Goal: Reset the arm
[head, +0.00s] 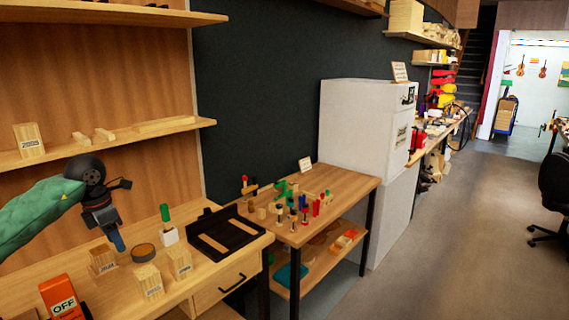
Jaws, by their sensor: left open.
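My left arm (45,210), in a green sleeve, comes in from the left of the head view. My left gripper (117,242) hangs pointing down above the left part of the wooden bench (205,283). It is open, and I see nothing between its fingers. Small wooden blocks (103,259) stand just below and beside it; I cannot tell whether a fingertip touches one. My right gripper is not in view.
A round dark-topped tin (143,253), a green-handled tool in a white holder (168,232) and a black tray (213,236) are right of the gripper. An orange OFF box (62,298) stands front left. A shelf (110,142) runs behind.

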